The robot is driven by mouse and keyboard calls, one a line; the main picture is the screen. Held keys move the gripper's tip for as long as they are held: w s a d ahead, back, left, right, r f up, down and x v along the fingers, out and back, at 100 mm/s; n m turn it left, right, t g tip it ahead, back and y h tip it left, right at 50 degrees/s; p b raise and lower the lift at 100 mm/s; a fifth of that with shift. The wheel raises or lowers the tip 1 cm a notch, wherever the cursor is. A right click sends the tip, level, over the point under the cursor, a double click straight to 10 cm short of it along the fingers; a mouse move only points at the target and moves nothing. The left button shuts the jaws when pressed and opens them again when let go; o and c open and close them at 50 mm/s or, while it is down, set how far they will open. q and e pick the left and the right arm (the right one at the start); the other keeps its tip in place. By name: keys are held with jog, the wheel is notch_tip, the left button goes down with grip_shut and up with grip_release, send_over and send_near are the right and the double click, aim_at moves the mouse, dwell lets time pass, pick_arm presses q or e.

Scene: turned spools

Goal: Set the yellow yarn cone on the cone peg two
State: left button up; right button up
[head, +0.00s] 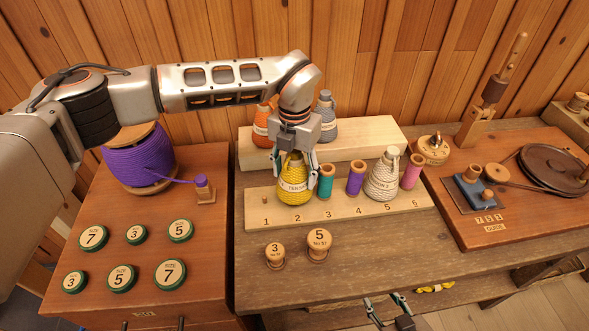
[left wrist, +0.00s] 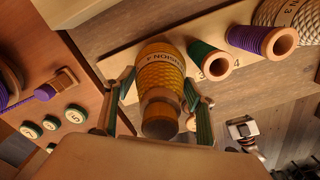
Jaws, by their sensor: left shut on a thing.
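The yellow yarn cone (head: 293,186) is upright at position 2 of the numbered peg board (head: 390,219). Its base is at or just above the board; I cannot tell whether it touches, and its peg is hidden. My left gripper (head: 295,172) comes down from above with its fingers shut on the cone's sides. In the left wrist view the cone (left wrist: 160,75) lies between both fingers, its wooden tip toward the camera. My right gripper (head: 384,302) is at the bottom of the head view, apart from the board, its fingers spread and empty.
A teal spool (head: 325,182), purple spool (head: 355,178), cream cone (head: 383,178) and pink spool (head: 412,172) fill positions 3 to 6. Bare peg one (head: 265,200) is at left. Orange (head: 262,125) and grey (head: 326,122) cones stand behind. Two wooden knobs (head: 319,243) stand in front.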

aim_at(294, 155)
dwell(0.5)
pick_arm(q)
jog(key=shift+f+b, duration=0.5)
jog(key=shift+f, duration=0.4)
jog(key=shift+f, duration=0.65)
dwell(1.0)
jog(key=o, duration=1.1)
jog(key=shift+o, duration=0.2)
jog(key=shift+r+p, duration=1.75)
jog(key=shift+r, duration=1.7)
jog(key=shift+r+p, duration=0.6)
jog(key=shift+r, duration=0.6)
jog(key=shift+r+p, duration=0.4)
jog(key=shift+r, duration=0.5)
